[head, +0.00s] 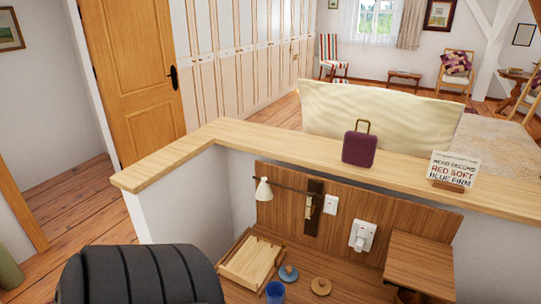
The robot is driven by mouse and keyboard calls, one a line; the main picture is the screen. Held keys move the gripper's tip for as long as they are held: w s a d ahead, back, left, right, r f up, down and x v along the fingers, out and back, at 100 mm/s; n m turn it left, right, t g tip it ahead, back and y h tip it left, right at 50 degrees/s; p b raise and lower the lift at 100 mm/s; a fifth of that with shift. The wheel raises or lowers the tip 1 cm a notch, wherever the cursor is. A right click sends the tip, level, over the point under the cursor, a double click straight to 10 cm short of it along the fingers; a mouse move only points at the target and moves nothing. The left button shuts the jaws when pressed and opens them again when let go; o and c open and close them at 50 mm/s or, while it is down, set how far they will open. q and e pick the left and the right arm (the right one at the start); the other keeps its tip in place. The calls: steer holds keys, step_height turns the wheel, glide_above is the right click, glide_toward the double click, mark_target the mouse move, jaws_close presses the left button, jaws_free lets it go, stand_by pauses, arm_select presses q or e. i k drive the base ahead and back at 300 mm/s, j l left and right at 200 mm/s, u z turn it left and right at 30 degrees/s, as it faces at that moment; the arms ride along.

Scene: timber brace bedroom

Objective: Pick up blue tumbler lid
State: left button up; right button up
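A blue round lid with a small tan knob (288,272) lies on the wooden desk top, right of a shallow wooden tray. A blue tumbler (275,292) stands just in front of it, cut off by the bottom edge of the head view. A second lid, tan with a knob (321,286), lies to the right of the blue one, apart from it. Neither of my grippers is in view.
The wooden tray (237,272) stands left of the lids. A wall lamp (264,190) hangs above it. A wooden shelf box (420,263) is at right. A ledge (225,131) behind carries a purple case (359,148) and a sign (453,170). A black padded shape (140,277) fills the lower left.

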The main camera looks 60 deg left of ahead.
mark_target(289, 274)
steer(key=u, duration=1.6)
